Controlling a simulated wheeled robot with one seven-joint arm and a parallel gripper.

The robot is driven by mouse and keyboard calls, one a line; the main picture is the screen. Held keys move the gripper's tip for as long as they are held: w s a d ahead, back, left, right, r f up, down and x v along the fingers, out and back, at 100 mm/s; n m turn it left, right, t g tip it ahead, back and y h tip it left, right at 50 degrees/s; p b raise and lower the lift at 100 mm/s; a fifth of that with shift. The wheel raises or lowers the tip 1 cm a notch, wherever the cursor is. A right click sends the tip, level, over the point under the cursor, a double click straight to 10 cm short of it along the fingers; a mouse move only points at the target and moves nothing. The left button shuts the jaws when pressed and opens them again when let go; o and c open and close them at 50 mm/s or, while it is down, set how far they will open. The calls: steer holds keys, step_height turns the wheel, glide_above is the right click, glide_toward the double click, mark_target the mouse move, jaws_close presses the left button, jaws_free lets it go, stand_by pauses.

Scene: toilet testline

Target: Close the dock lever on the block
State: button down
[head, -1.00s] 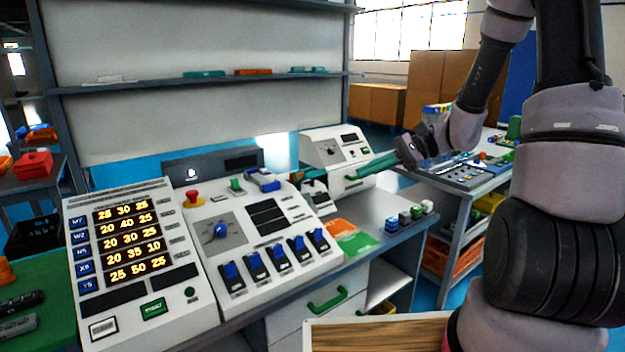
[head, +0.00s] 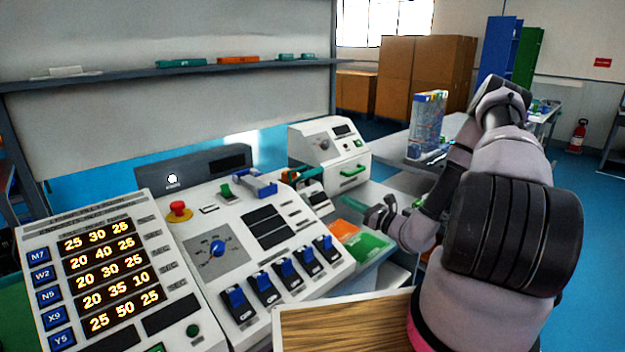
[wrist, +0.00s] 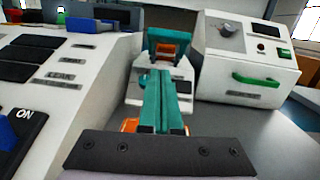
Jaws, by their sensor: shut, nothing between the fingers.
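A small white block (head: 318,203) stands at the right side of the sloped console. An orange and teal lever-like part (head: 303,174) rises at its back. In the wrist view this part (wrist: 168,44) stands raised behind the white block (wrist: 180,75), straight ahead of the fingers. My gripper (head: 346,203) is shut and empty, right of the white block and pointing toward it. In the wrist view my teal fingers (wrist: 157,76) lie together and cover part of the block. They appear apart from the raised part; contact with the block cannot be told.
The console (head: 235,245) with blue switches stands to the left, carrying a blue and grey fixture (head: 254,183). A white machine with a green handle (wrist: 252,65) stands close on the right. Grey tabletop (wrist: 255,125) is free at right.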

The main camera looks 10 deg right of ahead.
mark_target(307, 176)
steer(key=shift+w+d+f+m+t+h, duration=0.15)
steer(key=shift+w+f+m+h, duration=0.1)
steer(key=shift+f, duration=0.15)
steer(key=shift+w+a+f+m+t+h, duration=0.1)
steer(key=shift+f+m+t+h, duration=0.05)
steer(key=shift+f+m, duration=0.15)
steer(key=r+x, duration=0.2)
steer(key=x, duration=1)
steer(key=shift+w+r, duration=0.25)
steer(key=shift+r, duration=0.15)
steer(key=shift+r, duration=0.1)
